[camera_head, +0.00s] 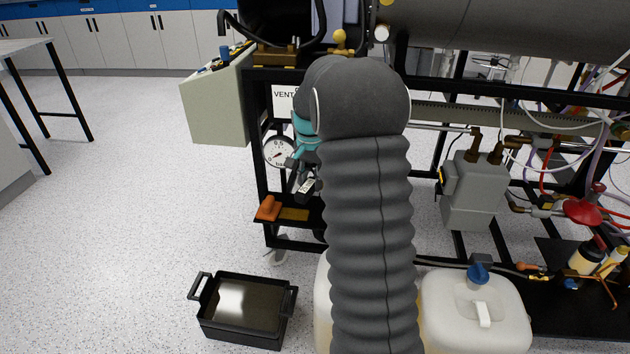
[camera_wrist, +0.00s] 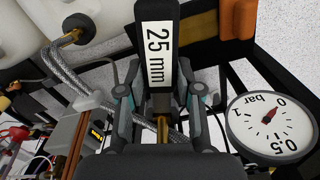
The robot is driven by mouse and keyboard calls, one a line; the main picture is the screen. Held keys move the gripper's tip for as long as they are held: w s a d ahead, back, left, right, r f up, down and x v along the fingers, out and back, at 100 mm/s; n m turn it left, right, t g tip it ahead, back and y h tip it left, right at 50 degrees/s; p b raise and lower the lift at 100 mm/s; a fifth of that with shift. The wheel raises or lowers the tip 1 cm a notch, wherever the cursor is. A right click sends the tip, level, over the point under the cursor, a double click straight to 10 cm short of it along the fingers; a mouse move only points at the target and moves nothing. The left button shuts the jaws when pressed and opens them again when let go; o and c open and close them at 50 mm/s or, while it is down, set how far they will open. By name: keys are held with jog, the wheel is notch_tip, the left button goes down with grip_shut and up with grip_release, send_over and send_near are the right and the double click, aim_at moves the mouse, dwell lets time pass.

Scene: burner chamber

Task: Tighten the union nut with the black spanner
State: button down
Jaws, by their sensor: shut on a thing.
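The black spanner (camera_wrist: 159,15), with a white "25 mm" label, is held in my gripper (camera_wrist: 157,100). The gripper's fingers are shut on it, one on each side. In the head view my gripper (camera_head: 301,172) is beside the rig's frame, partly hidden by my arm, with the spanner's label (camera_head: 306,186) just below it. A brass piece (camera_wrist: 163,127) shows between the fingers in the wrist view; I cannot tell whether it is the union nut. The spanner's jaw end is not clearly visible, so I cannot tell whether it is on a nut.
A pressure gauge (camera_head: 278,152) is close beside the gripper; it also shows in the wrist view (camera_wrist: 270,126). A shelf holds an orange object (camera_head: 268,208). A black tray (camera_head: 243,308) and a white canister (camera_head: 476,310) stand below. Open floor lies to the left.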

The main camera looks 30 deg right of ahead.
jog(key=shift+w+a+m, duration=0.15)
jog(key=shift+m, duration=0.15)
jog(key=shift+w+a+m, duration=0.2)
jog(key=shift+w+m, duration=0.25)
jog(key=shift+m, duration=0.15)
jog(key=shift+w+a+m, duration=0.2)
jog(key=shift+w+m, duration=0.2)
jog(key=shift+m, duration=0.2)
jog(key=shift+w+a+m, duration=0.25)
jog(key=shift+w+m, duration=0.6)
jog(key=shift+m, duration=0.35)
